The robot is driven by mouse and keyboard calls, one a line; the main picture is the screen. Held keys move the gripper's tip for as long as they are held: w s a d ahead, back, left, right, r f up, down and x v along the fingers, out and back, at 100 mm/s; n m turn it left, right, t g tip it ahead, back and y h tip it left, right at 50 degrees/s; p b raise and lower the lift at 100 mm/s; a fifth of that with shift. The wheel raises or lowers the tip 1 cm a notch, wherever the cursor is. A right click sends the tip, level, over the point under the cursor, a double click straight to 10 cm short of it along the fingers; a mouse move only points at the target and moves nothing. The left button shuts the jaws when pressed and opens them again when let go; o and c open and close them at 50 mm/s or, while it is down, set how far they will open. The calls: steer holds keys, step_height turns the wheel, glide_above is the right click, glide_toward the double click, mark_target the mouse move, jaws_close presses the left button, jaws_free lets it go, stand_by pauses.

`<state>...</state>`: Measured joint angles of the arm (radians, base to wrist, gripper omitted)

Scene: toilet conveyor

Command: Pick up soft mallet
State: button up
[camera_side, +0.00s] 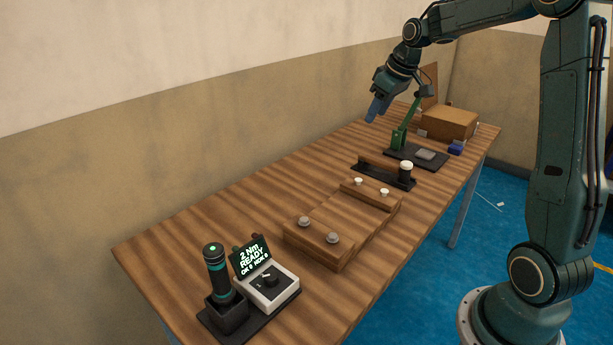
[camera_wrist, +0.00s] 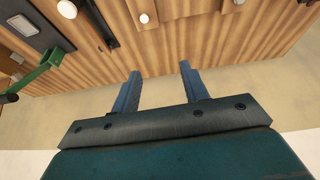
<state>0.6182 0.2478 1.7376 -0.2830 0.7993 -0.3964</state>
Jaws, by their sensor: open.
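What looks like the soft mallet (camera_side: 406,171) is at the far part of the wooden bench, with a dark cylindrical head and a pale top. It is at the right end of a dark, narrow holder (camera_side: 376,174); its handle is hard to make out. In the wrist view the pale round end (camera_wrist: 67,9) shows at the upper left, partly cut off by the top edge. My gripper (camera_side: 373,115) is raised above the far side of the bench, tilted downward. In the wrist view my gripper (camera_wrist: 160,68) has its two blue fingers apart with nothing between them.
A green stand (camera_side: 399,139) on a dark base is beyond the mallet, near a cardboard box (camera_side: 449,123) and a blue item (camera_side: 455,149). A wooden fixture (camera_side: 345,222) with knobs lies nearer. A screwdriver (camera_side: 216,270) and a display unit (camera_side: 268,287) are at the near end.

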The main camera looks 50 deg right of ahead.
steer(key=w+d+f, duration=0.2)
steer(key=d+f, duration=0.4)
steer(key=d, duration=0.4)
glide_toward(391, 164)
steer(key=v, duration=0.2)
steer(key=shift+s+r, duration=0.1)
steer(key=shift+r, duration=0.15)
steer(key=shift+f, duration=0.1)
steer(key=shift+x, duration=4.25)
steer(key=shift+a, duration=0.15)
steer(key=shift+x, duration=2.6)
jaws_close()
